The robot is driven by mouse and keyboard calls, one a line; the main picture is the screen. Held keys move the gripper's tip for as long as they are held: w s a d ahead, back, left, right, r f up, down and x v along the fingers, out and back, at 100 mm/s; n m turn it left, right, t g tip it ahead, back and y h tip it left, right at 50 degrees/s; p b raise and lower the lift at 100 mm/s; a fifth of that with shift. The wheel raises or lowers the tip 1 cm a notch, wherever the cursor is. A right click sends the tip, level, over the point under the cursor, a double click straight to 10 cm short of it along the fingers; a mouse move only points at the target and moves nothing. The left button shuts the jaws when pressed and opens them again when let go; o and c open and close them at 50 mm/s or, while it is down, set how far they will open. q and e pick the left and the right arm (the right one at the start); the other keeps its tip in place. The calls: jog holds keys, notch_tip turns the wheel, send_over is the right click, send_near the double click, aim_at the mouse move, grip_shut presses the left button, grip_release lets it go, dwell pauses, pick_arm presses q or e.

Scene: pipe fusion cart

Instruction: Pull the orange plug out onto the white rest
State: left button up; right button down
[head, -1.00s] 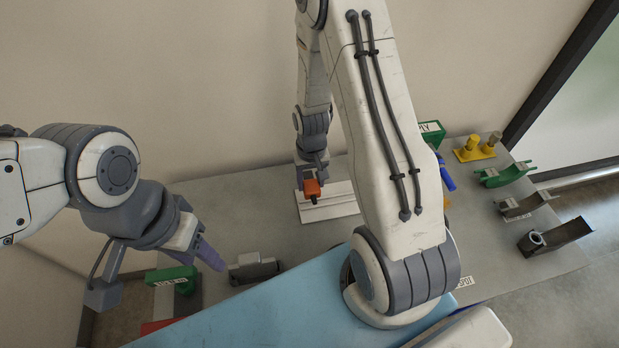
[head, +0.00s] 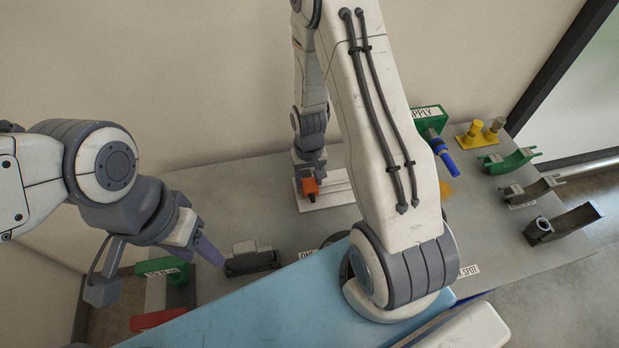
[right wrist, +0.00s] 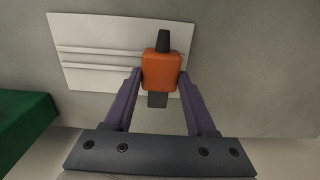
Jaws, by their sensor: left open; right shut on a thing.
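The orange plug (head: 310,187) is at the white rest (head: 334,194) near the back of the table. In the right wrist view the orange plug (right wrist: 161,70) sits between the fingers of my right gripper (right wrist: 161,82), which is shut on it. Its dark ends stick out front and back. The white rest (right wrist: 98,58) with its raised ridges lies behind and to the left of the plug there. I cannot tell whether the plug touches the rest. My left gripper (head: 208,252) is open and empty at the left, above the table near a grey block.
A green supply box (head: 428,120) with a blue connector (head: 441,155) stands behind my right arm. Yellow posts (head: 482,132), a green cradle (head: 511,160) and dark brackets (head: 566,224) line the right. A grey clamp block (head: 250,260) and a green labelled block (head: 172,270) stand at the left.

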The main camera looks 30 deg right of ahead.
jog(key=shift+f+b, duration=0.3)
jog(key=shift+f, duration=0.05)
dwell(0.5)
jog(key=shift+c, duration=0.7)
grip_release()
notch_tip(320, 180, up, 10)
jog(key=b, duration=0.1)
jog(key=shift+r, duration=0.25)
